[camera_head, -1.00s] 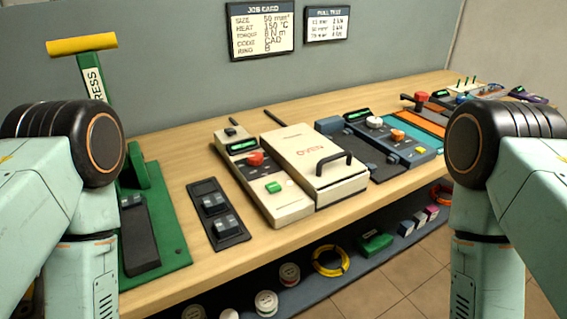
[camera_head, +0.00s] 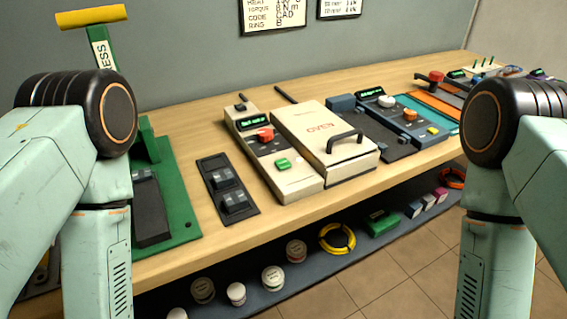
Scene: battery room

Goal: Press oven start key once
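I cannot read any label on the green key. My two arms hang at the left and right edges of the view. Both grippers are out of the picture, and nothing of mine touches the oven.
A green press (camera_head: 178,207) with a yellow handle stands left on the bench (camera_head: 215,234). A black switch plate (camera_head: 228,190) lies between it and the oven. Right are a blue-grey unit (camera_head: 398,122) and an orange mat (camera_head: 433,104).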

